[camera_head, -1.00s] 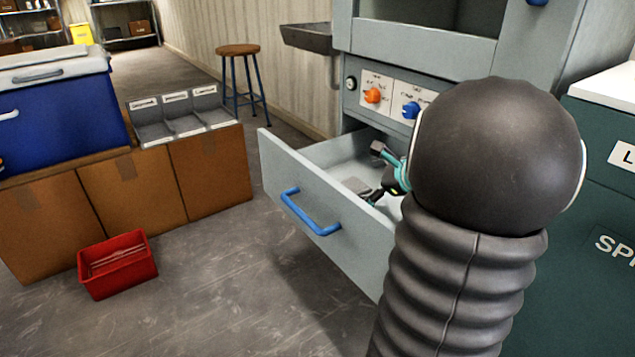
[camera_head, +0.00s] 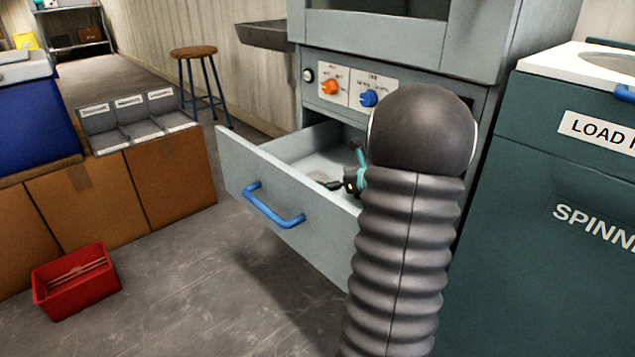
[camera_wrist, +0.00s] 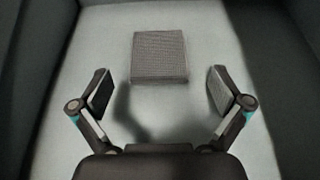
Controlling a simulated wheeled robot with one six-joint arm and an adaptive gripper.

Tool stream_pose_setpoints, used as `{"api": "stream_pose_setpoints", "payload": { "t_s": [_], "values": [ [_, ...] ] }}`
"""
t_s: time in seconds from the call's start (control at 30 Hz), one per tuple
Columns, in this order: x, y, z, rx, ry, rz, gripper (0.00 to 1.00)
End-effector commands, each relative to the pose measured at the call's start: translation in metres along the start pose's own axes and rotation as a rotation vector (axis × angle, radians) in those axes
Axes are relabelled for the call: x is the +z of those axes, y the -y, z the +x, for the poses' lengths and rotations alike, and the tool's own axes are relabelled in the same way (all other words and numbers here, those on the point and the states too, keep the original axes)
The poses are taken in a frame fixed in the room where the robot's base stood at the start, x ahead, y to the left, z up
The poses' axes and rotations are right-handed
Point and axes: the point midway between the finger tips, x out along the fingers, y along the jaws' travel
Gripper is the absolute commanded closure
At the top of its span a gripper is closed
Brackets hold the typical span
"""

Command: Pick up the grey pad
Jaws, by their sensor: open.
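The grey pad (camera_wrist: 160,55) lies flat on the pale drawer floor in the wrist view, square and finely textured. My gripper (camera_wrist: 160,92) is open and empty there. Its two fingers are spread wider than the pad, and the pad lies ahead of them, centred between them. In the head view my gripper (camera_head: 348,183) is inside the open drawer (camera_head: 262,178), partly hidden by my arm. I cannot make out the pad clearly in that view.
The drawer has a blue handle (camera_head: 272,207) and walls close around my gripper. Above it are an orange knob (camera_head: 331,87) and a blue knob (camera_head: 370,97). A green spinner cabinet (camera_head: 570,190) stands at right. A red bin (camera_head: 75,282) sits on the floor at left.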

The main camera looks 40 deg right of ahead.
Motion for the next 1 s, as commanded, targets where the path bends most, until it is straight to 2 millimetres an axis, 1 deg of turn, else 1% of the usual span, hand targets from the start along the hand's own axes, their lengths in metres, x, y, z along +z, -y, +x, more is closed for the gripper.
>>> {"api": "stream_pose_setpoints", "payload": {
  "t_s": [0.17, 0.43, 0.53, 0.7, 0.73, 0.9, 1.0],
  "values": [
    [-0.002, -0.001, 0.011, 0.002, 0.000, 0.000, 0.00],
    [-0.004, -0.003, 0.047, 0.003, 0.000, -0.002, 0.00],
    [-0.003, -0.003, 0.052, 0.000, 0.000, -0.001, 0.00],
    [-0.003, -0.002, 0.052, -0.001, 0.000, -0.001, 0.00],
    [-0.003, -0.002, 0.052, -0.001, 0.000, -0.001, 0.03],
    [-0.003, -0.002, 0.052, 0.000, 0.000, -0.001, 0.44],
    [-0.003, -0.002, 0.052, 0.000, 0.000, -0.001, 0.44]
  ]
}}
